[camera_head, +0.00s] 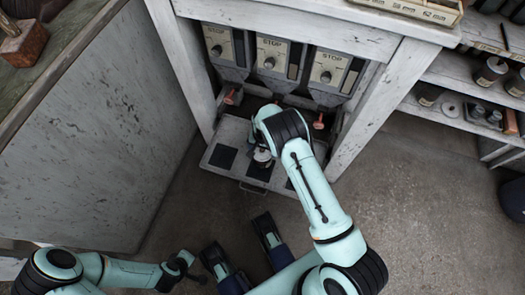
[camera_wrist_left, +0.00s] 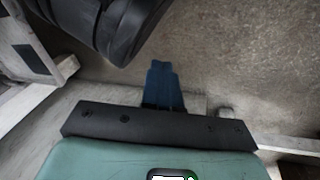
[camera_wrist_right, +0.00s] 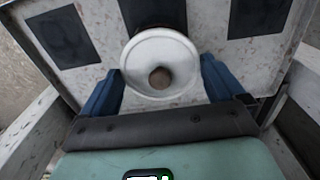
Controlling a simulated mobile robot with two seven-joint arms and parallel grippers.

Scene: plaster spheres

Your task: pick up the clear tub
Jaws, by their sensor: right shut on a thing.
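The clear tub (camera_wrist_right: 146,52) is round with a pale rim, seen from above in the right wrist view; a brownish spot shows inside it. My right gripper (camera_wrist_right: 161,78) is shut on it, one blue finger on each side. In the head view the tub (camera_head: 262,157) is small, at the middle dark square of the tray, partly under my right wrist. I cannot tell whether it touches the tray. My left gripper (camera_wrist_left: 163,85) has its blue fingers together with nothing between them; it is low at the left in the head view.
The metal tray (camera_head: 232,130) has dark square pads and lies below several dispensers (camera_head: 272,60) marked STOP. White wooden posts (camera_head: 378,105) flank this bay. A grey panel (camera_head: 90,130) stands at left; shelves with jars (camera_head: 490,72) are at right.

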